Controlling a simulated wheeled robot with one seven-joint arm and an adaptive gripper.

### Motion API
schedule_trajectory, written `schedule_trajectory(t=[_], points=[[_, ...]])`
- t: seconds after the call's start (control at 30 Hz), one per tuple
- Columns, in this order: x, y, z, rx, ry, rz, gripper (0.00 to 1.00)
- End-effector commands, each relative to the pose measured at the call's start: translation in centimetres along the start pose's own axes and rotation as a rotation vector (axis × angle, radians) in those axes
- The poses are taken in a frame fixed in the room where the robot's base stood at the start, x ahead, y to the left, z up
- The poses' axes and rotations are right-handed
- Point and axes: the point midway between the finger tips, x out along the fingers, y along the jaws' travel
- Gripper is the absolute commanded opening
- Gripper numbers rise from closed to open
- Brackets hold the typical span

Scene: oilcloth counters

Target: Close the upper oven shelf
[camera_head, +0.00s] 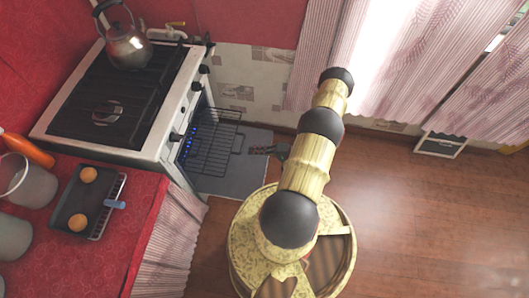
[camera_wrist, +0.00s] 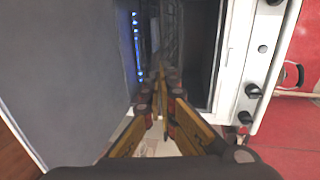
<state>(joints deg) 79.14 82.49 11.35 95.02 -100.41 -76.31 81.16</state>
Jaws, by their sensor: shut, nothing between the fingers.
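The oven (camera_head: 172,130) stands at the left under the black hob, with its grey door (camera_head: 232,176) folded down flat. A dark wire shelf (camera_head: 212,143) sticks out of the oven over the door. My gripper (camera_head: 259,150) is shut and empty, just right of the shelf's outer edge, pointing at the oven. In the wrist view, my gripper (camera_wrist: 164,88) points into the gap between the grey door (camera_wrist: 65,70) and the white stove front (camera_wrist: 235,70). Part of the wire shelf (camera_wrist: 167,40) shows beyond the fingertips. Whether they touch it, I cannot tell.
A kettle (camera_head: 128,45) stands on the hob. A red counter (camera_head: 100,262) at the lower left holds a tray (camera_head: 112,187) with two round buns, pots and an orange bottle (camera_head: 28,149). Wooden floor (camera_head: 430,220) is clear to the right.

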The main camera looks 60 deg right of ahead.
Motion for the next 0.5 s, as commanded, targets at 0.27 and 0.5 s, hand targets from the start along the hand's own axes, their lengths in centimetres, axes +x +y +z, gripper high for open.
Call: schedule_trajectory(t=[0.27, 0.5], points=[[2.6, 0.1, 0.0, -0.001, 0.0, 0.0, 0.0], [2.7, 0.0, 0.0, -0.001, 0.001, 0.0, 0.0]])
